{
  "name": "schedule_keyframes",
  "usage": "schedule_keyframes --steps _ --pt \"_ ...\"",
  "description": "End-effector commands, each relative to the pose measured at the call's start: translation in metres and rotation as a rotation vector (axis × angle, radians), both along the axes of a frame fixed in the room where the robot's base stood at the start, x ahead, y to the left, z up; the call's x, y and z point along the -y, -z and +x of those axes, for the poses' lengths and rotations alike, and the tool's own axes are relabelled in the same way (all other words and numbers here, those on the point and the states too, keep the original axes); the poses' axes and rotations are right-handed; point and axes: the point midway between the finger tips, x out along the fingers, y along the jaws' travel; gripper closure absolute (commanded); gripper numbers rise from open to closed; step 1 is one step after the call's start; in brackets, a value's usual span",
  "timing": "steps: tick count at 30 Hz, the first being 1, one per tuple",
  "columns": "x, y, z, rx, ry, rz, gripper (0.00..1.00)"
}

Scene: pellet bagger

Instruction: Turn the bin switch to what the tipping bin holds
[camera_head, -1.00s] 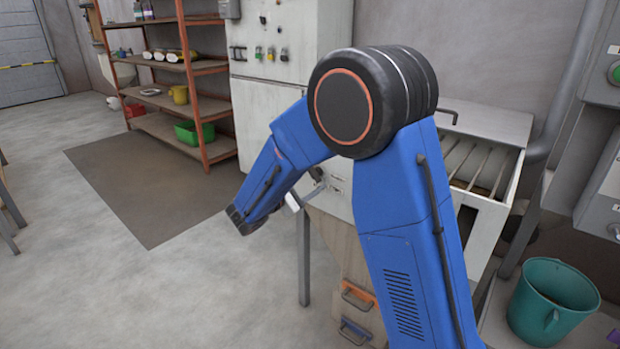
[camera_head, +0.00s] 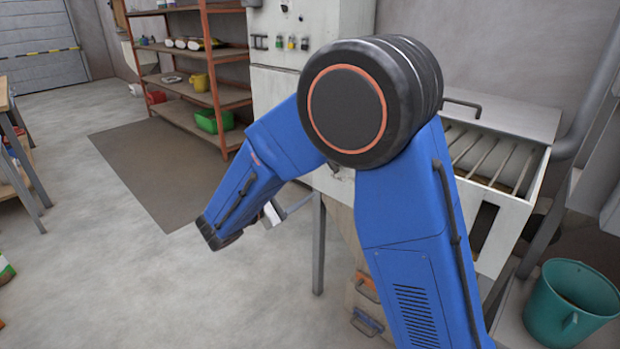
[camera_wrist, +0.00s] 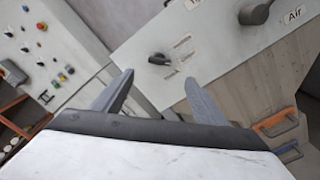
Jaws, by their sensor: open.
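In the wrist view, a small black rotary switch (camera_wrist: 160,59) sits on a pale sloped panel (camera_wrist: 215,42), with several small labels beside it that I cannot read. I cannot confirm that it is the bin switch. My gripper (camera_wrist: 158,78) is open and empty, its two grey fingers apart. In the picture, the switch lies between and just beyond the fingertips; no contact shows. In the head view, the blue arm hides most of my gripper and the panel.
A dark knob (camera_wrist: 256,12) sits near an "Air" label (camera_wrist: 293,15). Orange (camera_wrist: 275,122) and blue (camera_wrist: 287,149) handles are below. A cabinet (camera_wrist: 40,45) carries several buttons. A teal bucket (camera_head: 570,305) stands at right, a shelf rack (camera_head: 205,75) behind. Floor at left is open.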

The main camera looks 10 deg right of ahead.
Motion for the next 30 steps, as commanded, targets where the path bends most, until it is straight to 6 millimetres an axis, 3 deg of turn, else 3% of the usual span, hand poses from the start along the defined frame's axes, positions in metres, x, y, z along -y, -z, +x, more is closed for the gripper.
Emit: schedule_keyframes --steps 9,22,26,30 --pt "-0.029 0.000 -0.021 0.000 0.000 0.000 0.34" --pt "-0.029 0.000 -0.023 -0.001 0.004 0.003 0.34" --pt "-0.010 -0.004 -0.028 -0.012 0.040 0.042 0.34" --pt "0.038 -0.010 -0.046 -0.041 0.132 0.145 0.34"
